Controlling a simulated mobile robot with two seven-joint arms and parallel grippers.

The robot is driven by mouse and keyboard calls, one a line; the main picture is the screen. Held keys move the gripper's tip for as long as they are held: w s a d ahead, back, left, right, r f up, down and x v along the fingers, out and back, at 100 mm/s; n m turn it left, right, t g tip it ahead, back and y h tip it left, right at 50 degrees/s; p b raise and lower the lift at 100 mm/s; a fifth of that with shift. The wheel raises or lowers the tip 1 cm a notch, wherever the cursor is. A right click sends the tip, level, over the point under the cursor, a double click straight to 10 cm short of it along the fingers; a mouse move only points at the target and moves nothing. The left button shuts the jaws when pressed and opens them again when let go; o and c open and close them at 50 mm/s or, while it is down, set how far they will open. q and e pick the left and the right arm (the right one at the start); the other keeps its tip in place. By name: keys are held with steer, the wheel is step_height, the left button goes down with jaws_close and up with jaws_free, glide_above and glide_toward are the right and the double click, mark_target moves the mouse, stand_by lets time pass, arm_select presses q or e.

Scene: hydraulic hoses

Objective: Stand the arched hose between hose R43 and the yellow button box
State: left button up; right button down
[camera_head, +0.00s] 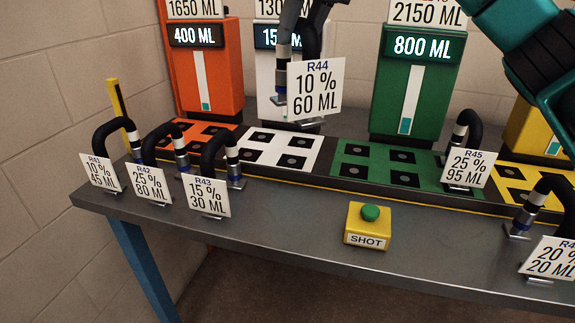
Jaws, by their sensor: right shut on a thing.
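The arched hose (283,55) is dark with metal ends and carries the R44 label (315,90). It hangs in the air at the top centre, in front of the white dispenser. My right gripper (310,14) is shut on its upper part; the top edge of the view cuts off the grip. Hose R43 (212,140) stands upright on the table at centre left, with its label in front. My left gripper is out of view.
Hoses R41 (104,128) and R42 (152,140) stand left of R43. R45 (470,124) and another hose (543,195) stand at the right. Behind are coloured pads and dispensers. The grey table (290,222) is bare between R43 and the button box.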

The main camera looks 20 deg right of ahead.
arm_select(q)
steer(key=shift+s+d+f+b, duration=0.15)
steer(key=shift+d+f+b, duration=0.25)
steer(key=shift+b, duration=0.7)
arm_select(e)
step_height(320, 180, down, 20)
steer(key=s+a+n, duration=0.1)
steer(key=a, duration=0.1)
steer(key=shift+s+f, duration=0.2)
steer(key=shift+f, duration=0.05)
steer(key=shift+a, duration=0.15)
steer(key=shift+f, duration=0.15)
steer(key=c, duration=0.8)
jaws_free()
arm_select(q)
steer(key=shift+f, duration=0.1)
